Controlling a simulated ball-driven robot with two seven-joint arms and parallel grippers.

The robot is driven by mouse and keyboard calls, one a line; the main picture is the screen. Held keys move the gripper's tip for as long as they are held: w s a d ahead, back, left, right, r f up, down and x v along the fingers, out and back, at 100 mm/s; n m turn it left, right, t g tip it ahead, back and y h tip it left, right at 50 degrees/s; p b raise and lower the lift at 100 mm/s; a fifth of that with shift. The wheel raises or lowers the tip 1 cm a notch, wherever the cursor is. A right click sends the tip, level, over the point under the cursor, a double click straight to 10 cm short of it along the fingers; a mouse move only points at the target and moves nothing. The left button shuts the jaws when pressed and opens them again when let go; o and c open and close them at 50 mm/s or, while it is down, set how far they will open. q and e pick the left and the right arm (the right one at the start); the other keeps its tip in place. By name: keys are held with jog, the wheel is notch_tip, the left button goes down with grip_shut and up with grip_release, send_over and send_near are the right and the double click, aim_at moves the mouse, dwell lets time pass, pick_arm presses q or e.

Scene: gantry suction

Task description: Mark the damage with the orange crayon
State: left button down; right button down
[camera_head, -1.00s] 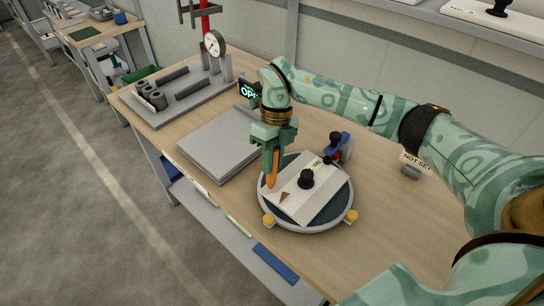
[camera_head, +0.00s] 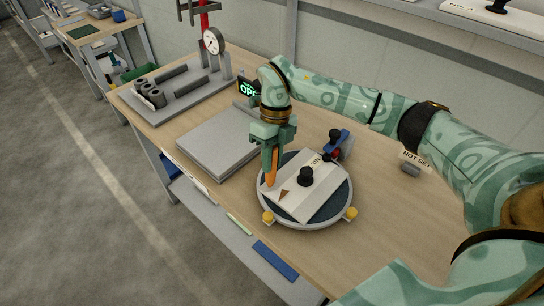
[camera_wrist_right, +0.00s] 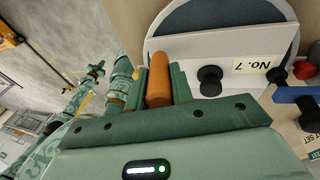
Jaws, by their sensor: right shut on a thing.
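My right gripper (camera_head: 271,150) is shut on the orange crayon (camera_head: 272,168) and holds it upright, tip down, over the left edge of a white plate (camera_head: 318,185). I cannot tell whether the tip touches the plate. The plate lies on a round turntable (camera_head: 263,205) with a dark top. It bears a black knob (camera_head: 306,177), a "No." label and a brown triangular mark (camera_head: 284,195) just right of the crayon tip. In the right wrist view the crayon (camera_wrist_right: 158,82) sits between the fingers, and the plate's label reads "No. 7" (camera_wrist_right: 258,64). My left gripper is not in view.
A blue clamp with a black knob (camera_head: 337,143) stands at the turntable's back right. Yellow knobs (camera_head: 350,214) sit at its front rim. A grey slab (camera_head: 205,143) and a gauge stand (camera_head: 213,65) are to the left.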

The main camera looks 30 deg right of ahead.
aim_at(287, 191)
jog(key=shift+f, duration=0.25)
jog(key=shift+s, duration=0.1)
dwell(0.3)
jog(key=shift+s+d+p, duration=0.25)
jog(key=shift+s+p, duration=0.3)
jog(key=shift+s, duration=0.05)
jog(key=shift+s+d+f+p, duration=0.1)
jog(key=shift+s+d+p, duration=0.2)
jog(key=shift+s+p, duration=0.4)
jog(key=shift+s+d+p, duration=0.25)
jog(key=shift+s+p, duration=0.2)
jog(key=shift+s, duration=0.55)
notch_tip(287, 191, up, 7)
jog(key=p, duration=0.6)
